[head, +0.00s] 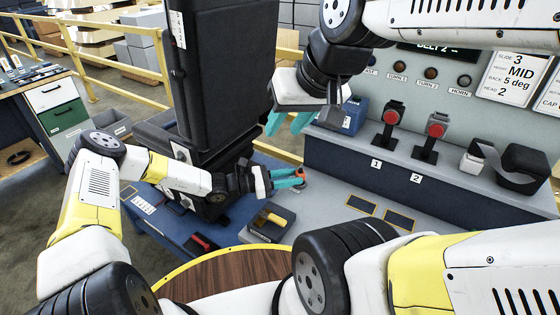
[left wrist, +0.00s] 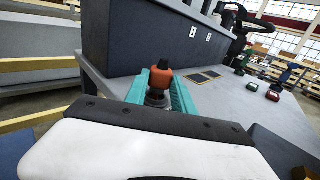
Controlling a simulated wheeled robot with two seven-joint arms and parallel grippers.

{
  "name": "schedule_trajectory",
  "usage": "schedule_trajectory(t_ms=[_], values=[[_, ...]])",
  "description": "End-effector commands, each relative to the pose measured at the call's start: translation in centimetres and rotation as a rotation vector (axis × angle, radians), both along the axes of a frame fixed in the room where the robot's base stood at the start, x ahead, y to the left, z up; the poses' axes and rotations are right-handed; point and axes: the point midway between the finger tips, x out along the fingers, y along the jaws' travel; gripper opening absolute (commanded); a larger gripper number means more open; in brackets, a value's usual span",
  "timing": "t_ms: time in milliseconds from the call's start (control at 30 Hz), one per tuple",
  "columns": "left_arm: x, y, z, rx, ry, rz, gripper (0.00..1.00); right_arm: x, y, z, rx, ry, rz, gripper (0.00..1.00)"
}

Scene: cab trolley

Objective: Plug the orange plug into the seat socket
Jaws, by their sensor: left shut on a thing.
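The orange plug (head: 299,174) is between the teal fingertips of my left gripper (head: 290,178), which is shut on it above the grey surface. In the left wrist view the orange plug (left wrist: 161,76) points away from me, its dark tip up, held between the two teal fingers. My right gripper (head: 288,121) hangs above and behind it, its teal fingers apart and empty. The black seat (head: 222,75) stands upright left of the right gripper. I cannot make out the seat socket in either view.
A grey tray (head: 266,228) with a yellow-handled tool lies below the left gripper. A dark blue console (head: 420,185) with two red-topped levers (head: 391,115) (head: 435,128) stands at the right. A blue box (head: 354,115) is beside the right gripper. Yellow railings run behind.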

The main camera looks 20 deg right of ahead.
Motion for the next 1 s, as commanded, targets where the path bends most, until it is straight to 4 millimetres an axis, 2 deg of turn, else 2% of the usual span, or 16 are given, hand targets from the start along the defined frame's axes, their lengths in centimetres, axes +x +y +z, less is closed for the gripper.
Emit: schedule_trajectory(t_ms=[767, 800, 900, 1000], values=[[0.0, 0.0, -1.6, 0.000, 0.000, 0.000, 0.00, 0.0, 0.0, 0.0, 0.000, 0.000, 0.000, 0.36], [0.0, 0.0, -1.5, -0.001, 0.000, 0.000, 0.36, 0.0, 0.0, 0.0, 0.000, 0.000, 0.000, 0.36], [0.0, 0.0, -1.5, 0.000, 0.000, 0.000, 0.55, 0.0, 0.0, 0.0, 0.000, 0.000, 0.000, 0.36], [0.0, 0.0, -1.5, 0.000, 0.000, 0.000, 0.55, 0.0, 0.0, 0.0, 0.000, 0.000, 0.000, 0.36]])
